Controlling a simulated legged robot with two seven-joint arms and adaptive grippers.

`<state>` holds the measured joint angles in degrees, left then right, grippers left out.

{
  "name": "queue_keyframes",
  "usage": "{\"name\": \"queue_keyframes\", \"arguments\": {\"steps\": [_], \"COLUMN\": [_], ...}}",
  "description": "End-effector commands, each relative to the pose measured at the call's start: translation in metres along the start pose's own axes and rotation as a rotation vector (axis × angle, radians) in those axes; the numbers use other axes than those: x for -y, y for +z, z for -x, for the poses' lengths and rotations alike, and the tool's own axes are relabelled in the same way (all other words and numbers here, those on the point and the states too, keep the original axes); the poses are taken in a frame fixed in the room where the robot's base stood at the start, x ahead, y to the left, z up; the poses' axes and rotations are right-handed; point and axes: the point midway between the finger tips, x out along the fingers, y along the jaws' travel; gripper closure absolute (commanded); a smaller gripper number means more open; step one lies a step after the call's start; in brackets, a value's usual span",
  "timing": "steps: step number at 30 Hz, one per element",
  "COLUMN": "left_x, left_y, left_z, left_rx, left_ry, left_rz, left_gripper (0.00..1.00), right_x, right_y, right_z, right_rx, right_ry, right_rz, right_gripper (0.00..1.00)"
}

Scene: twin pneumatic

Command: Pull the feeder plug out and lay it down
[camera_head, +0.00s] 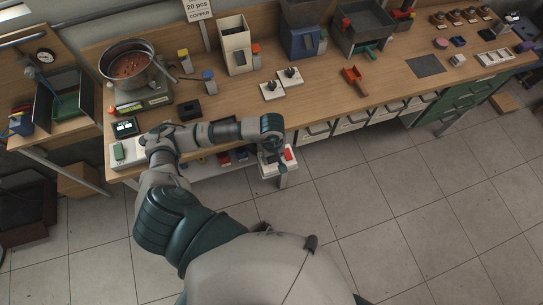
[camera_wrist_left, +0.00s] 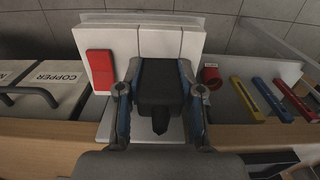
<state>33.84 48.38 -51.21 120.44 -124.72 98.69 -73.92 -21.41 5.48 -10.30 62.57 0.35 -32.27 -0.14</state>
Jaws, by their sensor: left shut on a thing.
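My left gripper (camera_head: 275,151) is at the front edge of the bench, in front of a white box (camera_head: 266,165) with a red part (camera_head: 289,153). In the left wrist view, its two fingers (camera_wrist_left: 160,72) are closed on the sides of a black block, which looks like the feeder plug (camera_wrist_left: 160,92). The plug is against or just in front of the white box (camera_wrist_left: 120,42); I cannot tell whether it is still seated. The red part (camera_wrist_left: 100,70) shows left of the fingers. In the head view the plug is hidden by my wrist. My right gripper is not in view.
White drawers (camera_head: 349,124) line the bench front; one marked COPPER (camera_wrist_left: 60,80) is left of the box in the wrist view. Yellow (camera_wrist_left: 247,99), blue (camera_wrist_left: 271,98) and red (camera_wrist_left: 297,99) bars lie to its right. The bench top (camera_head: 320,95) has free room near its front edge.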

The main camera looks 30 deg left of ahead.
Motion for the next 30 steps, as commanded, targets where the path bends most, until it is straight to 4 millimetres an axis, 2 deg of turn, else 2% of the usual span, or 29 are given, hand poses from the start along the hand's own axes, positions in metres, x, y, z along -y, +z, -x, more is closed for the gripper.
{"name": "queue_keyframes", "arguments": {"steps": [30], "left_x": [0.000], "left_y": [-0.001], "left_z": [0.025], "left_rx": [0.000], "left_ry": [0.003], "left_rz": [0.000], "left_gripper": [1.00], "right_x": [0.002], "right_y": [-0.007], "right_z": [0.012], "right_rx": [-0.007], "right_ry": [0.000], "right_rz": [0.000], "right_gripper": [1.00]}}
